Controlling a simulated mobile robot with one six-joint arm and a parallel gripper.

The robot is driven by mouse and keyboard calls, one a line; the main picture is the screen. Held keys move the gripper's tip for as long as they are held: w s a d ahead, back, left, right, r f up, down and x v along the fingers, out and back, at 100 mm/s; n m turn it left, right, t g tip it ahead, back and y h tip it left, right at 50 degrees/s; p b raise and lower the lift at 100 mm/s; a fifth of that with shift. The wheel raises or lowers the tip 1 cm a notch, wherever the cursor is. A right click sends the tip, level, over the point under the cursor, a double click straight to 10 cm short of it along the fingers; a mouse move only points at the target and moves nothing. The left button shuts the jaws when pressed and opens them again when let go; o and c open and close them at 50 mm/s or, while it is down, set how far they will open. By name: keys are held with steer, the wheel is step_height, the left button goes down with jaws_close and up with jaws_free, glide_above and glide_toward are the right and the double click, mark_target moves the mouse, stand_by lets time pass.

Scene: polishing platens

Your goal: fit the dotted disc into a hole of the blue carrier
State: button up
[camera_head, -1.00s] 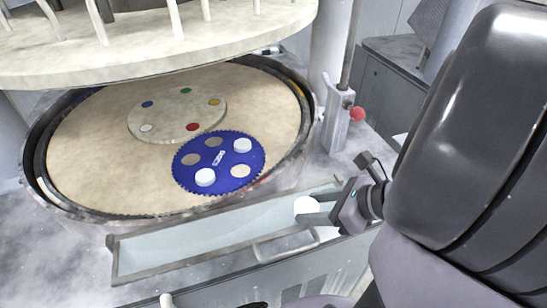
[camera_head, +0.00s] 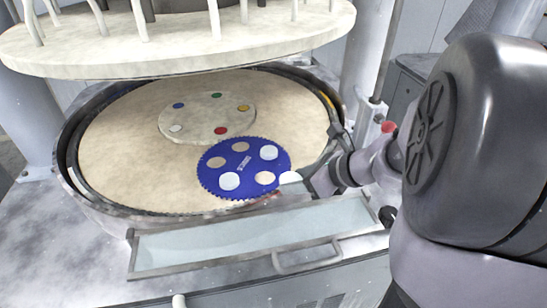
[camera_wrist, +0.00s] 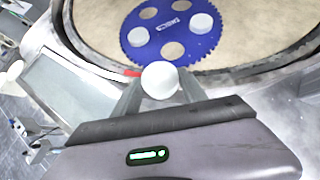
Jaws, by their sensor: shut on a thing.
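The blue carrier (camera_head: 243,147) is a toothed blue disc lying on the beige platen, near its front right. White discs sit in two of its holes, one at the front left (camera_head: 229,181) and one at the right (camera_head: 268,152). Its other visible holes show the beige platen. My gripper (camera_head: 296,180) is at the platen's front right rim, just right of the carrier. It is shut on a white disc (camera_wrist: 160,80), seen between the fingers in the wrist view. No dots can be made out on any disc.
The beige platen (camera_head: 110,150) has a dark raised rim. A round plate with coloured spots (camera_head: 207,126) lies behind the carrier. A large upper plate (camera_head: 180,45) hangs above. A shallow tray (camera_head: 235,238) lies in front, and a red knob (camera_head: 388,127) stands at right.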

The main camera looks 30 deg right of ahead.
steer(key=w, duration=0.5)
steer(key=w+a, duration=0.1)
steer(key=w, duration=0.2)
steer(key=shift+w, duration=0.15)
steer(key=w+f+b, duration=0.1)
steer(key=f, duration=0.1)
steer(key=w+f+b, duration=0.1)
steer(key=f, duration=0.1)
steer(key=w+f+b, duration=0.1)
steer(key=b, duration=0.1)
steer(key=shift+w+a+f, duration=0.1)
steer(key=shift+w+f, duration=0.1)
steer(key=shift+f, duration=0.2)
steer(key=shift+f+b, duration=0.45)
steer(key=shift+b, duration=0.05)
steer(key=shift+f, duration=0.15)
steer(key=o, duration=1.5)
steer(key=shift+c, duration=0.2)
steer(key=shift+s, duration=0.1)
